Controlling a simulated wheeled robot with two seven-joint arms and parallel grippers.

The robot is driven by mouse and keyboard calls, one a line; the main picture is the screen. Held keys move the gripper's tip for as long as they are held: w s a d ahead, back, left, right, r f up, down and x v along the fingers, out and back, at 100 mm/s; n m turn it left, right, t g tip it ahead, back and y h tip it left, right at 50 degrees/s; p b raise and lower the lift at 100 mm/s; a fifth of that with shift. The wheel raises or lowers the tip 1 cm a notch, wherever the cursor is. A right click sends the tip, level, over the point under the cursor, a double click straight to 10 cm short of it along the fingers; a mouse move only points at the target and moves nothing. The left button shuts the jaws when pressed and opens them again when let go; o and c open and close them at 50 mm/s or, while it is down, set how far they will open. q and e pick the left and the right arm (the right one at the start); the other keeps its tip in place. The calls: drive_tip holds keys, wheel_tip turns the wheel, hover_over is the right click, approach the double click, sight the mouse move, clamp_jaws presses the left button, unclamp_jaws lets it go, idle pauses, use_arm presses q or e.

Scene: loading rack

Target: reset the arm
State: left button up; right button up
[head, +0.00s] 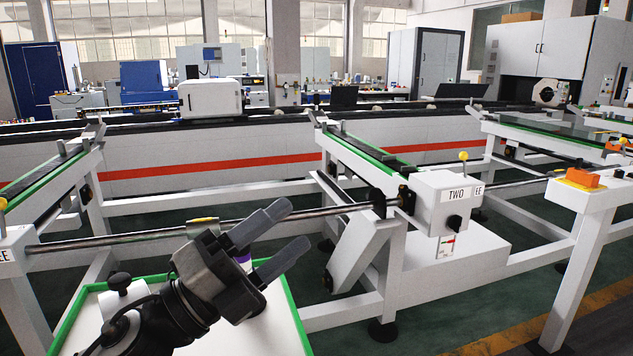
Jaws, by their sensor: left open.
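My left gripper (293,226) is dark grey and black. It comes in from the lower left and points up and to the right. Its two fingers are apart and I see nothing between them. I cannot tell how far the gripper is from the rod. A small purple and white thing (244,258) is partly hidden behind the gripper. My right gripper is not in view.
White rack frames with green-edged rails (365,155) stand left, centre and right. A white box labelled TWO (448,202) is right of the gripper. An orange block (582,178) sits on the right frame. A long machine with a red stripe (230,165) runs behind.

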use_arm(q)
drive_tip(key=a+f+n+t+y, duration=0.2)
drive_tip(key=a+f+n+y, duration=0.4)
drive_tip(key=f+n+y, duration=0.45)
drive_tip(key=a+f+n+t+y, duration=0.2)
drive_tip(key=a+f+n+y, duration=0.55)
drive_tip(key=n, duration=0.65)
drive_tip(key=s+a+f+n+g+y, duration=0.1)
drive_tip(key=s+f+n+g, duration=0.2)
drive_tip(key=s+f+g, duration=0.6)
drive_tip(key=s+a+f+n+g+y, duration=0.1)
drive_tip(key=s+f+n+g, duration=0.2)
drive_tip(key=s+f, duration=0.65)
drive_tip(key=w+d+f+t+h, duration=0.3)
drive_tip(key=d+f+t, duration=0.1)
drive_tip(key=f+t, duration=0.2)
drive_tip(key=shift+w+d+m, duration=0.2)
drive_tip(key=shift+d+m, duration=0.1)
drive_tip(key=shift+m, duration=0.15)
